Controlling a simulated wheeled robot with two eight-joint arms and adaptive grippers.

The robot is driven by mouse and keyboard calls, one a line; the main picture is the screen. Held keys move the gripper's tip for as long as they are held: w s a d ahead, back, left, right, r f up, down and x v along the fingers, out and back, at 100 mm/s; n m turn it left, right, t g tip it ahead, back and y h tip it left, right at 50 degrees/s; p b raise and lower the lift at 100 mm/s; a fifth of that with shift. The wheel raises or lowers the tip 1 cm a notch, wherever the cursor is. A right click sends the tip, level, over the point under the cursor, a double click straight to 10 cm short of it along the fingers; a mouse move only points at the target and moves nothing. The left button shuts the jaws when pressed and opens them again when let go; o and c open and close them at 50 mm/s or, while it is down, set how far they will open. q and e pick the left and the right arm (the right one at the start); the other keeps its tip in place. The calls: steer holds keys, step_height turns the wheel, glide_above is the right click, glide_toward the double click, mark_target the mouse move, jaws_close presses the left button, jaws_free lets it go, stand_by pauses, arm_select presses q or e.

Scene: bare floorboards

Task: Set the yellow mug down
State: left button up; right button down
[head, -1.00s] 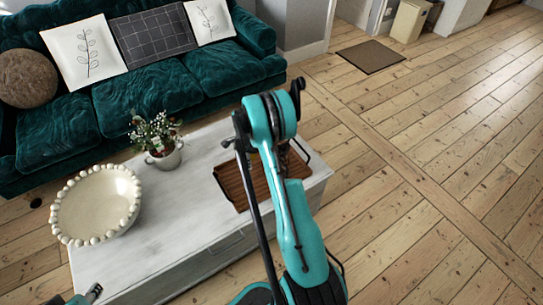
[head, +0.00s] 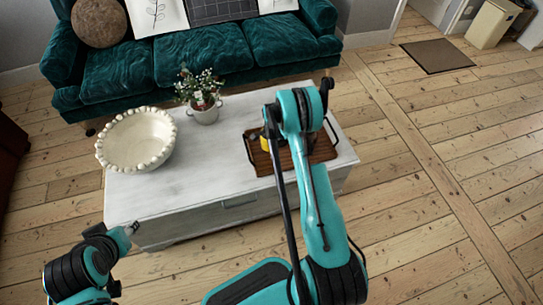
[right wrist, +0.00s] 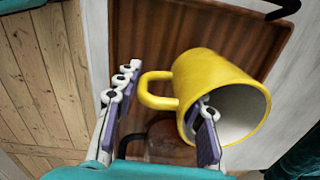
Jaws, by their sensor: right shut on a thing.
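The yellow mug (right wrist: 222,88) fills the middle of the right wrist view, tilted, with its mouth toward the lower right and its handle to the left. My right gripper (right wrist: 163,100) is shut on the mug, one finger inside its mouth and the other outside beyond the handle. In the head view a sliver of the mug (head: 264,143) shows left of my right arm, over the brown wooden tray (head: 257,164). Whether it touches the tray is hidden. My left gripper (head: 132,228) is at the table's front left corner, too small to judge.
The white table (head: 190,185) also holds a beaded cream bowl (head: 137,140) and a potted plant (head: 204,100). A dark object (right wrist: 170,140) shows below the mug in the wrist view. A green sofa (head: 190,55) stands behind.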

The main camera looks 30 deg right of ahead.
steer(key=shift+w+a+f, duration=0.1)
steer(key=shift+w+f, duration=0.1)
steer(key=shift+w, duration=0.1)
steer(key=shift+f, duration=0.2)
step_height(320, 180, down, 4)
steer(key=shift+w+r+b, duration=0.1)
steer(key=shift+r+b, duration=0.05)
steer(key=shift+b, duration=0.9)
steer(key=shift+r, duration=0.1)
steer(key=c, duration=0.9)
jaws_free()
